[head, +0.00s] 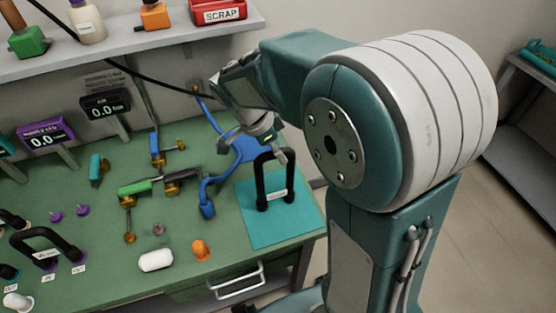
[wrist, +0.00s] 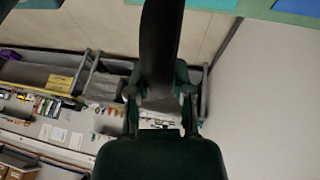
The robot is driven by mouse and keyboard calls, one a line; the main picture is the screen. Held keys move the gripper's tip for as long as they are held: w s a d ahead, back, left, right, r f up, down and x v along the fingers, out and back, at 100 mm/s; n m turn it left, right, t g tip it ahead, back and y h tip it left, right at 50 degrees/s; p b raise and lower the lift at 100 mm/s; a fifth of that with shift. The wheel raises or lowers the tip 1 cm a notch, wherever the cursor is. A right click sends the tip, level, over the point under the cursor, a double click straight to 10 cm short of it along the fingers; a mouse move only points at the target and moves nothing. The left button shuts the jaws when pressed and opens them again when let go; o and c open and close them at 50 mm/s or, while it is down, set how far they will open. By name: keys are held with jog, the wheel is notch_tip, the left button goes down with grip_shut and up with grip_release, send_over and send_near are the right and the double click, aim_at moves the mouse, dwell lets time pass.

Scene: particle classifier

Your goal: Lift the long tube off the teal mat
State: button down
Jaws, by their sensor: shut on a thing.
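The long tube (head: 261,182) is a black U-shaped tube with its bend up and a small white label low between its legs. It is over the teal mat (head: 258,235) at the bench's right end; I cannot tell whether its ends touch the mat. My gripper (head: 280,152) is shut on the top bend, and the arm comes down from the upper right. In the wrist view the dark tube (wrist: 160,50) runs from the top edge down between the two fingers (wrist: 160,95). The grip itself is partly hidden in the head view.
An orange part (head: 200,250) and a white capsule (head: 156,260) sit nearer the front. A shelf with a red SCRAP bin (head: 219,12) hangs above.

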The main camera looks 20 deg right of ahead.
jog(key=r, duration=0.2)
jog(key=a+r, duration=0.1)
jog(key=r, duration=0.1)
jog(key=shift+s, duration=0.2)
jog(key=s+a+r, duration=0.8)
jog(key=a, duration=0.2)
jog(key=shift+r, duration=0.35)
jog(key=shift+a+r, duration=0.1)
jog(key=shift+r, duration=2.2)
